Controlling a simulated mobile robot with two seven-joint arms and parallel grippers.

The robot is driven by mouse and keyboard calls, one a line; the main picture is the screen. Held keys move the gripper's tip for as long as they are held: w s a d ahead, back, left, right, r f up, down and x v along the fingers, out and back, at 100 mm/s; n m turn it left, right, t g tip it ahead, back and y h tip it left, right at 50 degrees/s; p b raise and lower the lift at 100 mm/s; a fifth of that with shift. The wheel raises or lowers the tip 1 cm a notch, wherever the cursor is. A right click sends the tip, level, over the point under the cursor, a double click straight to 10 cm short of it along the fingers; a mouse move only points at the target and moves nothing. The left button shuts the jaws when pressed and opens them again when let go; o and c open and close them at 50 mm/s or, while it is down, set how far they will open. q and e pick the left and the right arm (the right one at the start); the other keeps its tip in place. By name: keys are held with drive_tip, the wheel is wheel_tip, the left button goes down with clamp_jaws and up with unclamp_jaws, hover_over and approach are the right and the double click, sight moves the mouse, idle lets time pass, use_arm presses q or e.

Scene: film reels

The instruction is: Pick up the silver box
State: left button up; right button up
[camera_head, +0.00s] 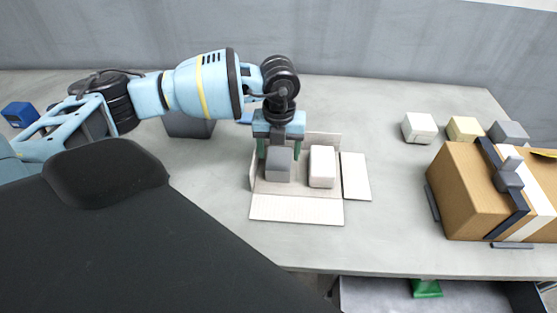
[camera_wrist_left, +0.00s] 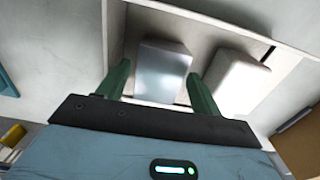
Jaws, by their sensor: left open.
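The silver box (camera_head: 279,164) is a small grey block standing in the left part of an open white carton (camera_head: 296,209) on the table. It also shows in the left wrist view, as a shiny grey block (camera_wrist_left: 162,72). My left gripper (camera_head: 279,152) points down over it, open, with one green finger on each side of the box. In the left wrist view the left gripper's fingertips (camera_wrist_left: 160,84) flank the near end of the box; whether they touch it cannot be told. My right gripper is not in view.
A white box (camera_head: 322,167) stands in the carton, right beside the silver box. The carton's flaps lie spread on the table. Several small boxes, one of them white (camera_head: 419,128), and a large brown carton (camera_head: 470,190) stand at the right. A grey box (camera_head: 188,126) stands behind my left arm.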

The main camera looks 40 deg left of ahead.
sight(279, 156)
use_arm(q)
drive_tip(key=shift+f, duration=1.15)
drive_tip(key=c, duration=0.8)
drive_tip(key=shift+r, duration=5.1)
